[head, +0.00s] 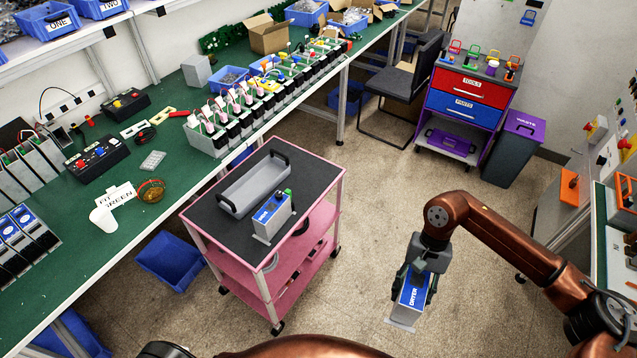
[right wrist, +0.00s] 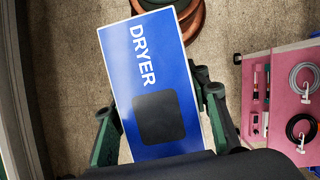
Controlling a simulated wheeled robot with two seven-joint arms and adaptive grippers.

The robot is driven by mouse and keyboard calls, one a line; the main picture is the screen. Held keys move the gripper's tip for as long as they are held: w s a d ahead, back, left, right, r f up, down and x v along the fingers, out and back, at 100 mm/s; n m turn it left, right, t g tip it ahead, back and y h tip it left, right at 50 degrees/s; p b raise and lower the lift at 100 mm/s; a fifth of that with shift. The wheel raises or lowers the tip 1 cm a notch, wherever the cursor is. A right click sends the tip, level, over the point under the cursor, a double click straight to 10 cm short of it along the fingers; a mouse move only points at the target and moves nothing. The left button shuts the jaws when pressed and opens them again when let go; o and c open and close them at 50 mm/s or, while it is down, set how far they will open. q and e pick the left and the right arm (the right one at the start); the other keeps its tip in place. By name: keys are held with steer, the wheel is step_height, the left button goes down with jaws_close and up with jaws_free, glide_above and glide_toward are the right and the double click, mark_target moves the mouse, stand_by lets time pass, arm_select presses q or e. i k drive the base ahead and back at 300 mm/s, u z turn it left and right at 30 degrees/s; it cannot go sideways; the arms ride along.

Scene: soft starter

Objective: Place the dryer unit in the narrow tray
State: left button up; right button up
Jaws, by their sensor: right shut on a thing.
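The dryer unit (head: 408,304), a slim grey box with a blue "DRYER" label, hangs in my right gripper (head: 417,284) above the floor, right of the cart. In the right wrist view, the two fingers of the right gripper (right wrist: 158,108) press on both sides of the dryer unit (right wrist: 165,65). The narrow tray (head: 240,206), a long grey open tray with black end handles, sits on the cart's dark top and looks empty. My left gripper is not in view.
Another grey unit with a blue label (head: 271,215) stands upright on the pink cart (head: 208,234), just right of the tray. The green workbench (head: 172,188) runs along the left. Open floor lies between the cart and the red-and-blue drawer cabinet (head: 468,92).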

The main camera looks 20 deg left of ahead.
mark_target(249, 194)
steer(key=z, duration=0.15)
steer(key=i, duration=2.35)
steer(key=u, duration=3.1)
steer(key=i, duration=0.45)
steer(key=u, duration=1)
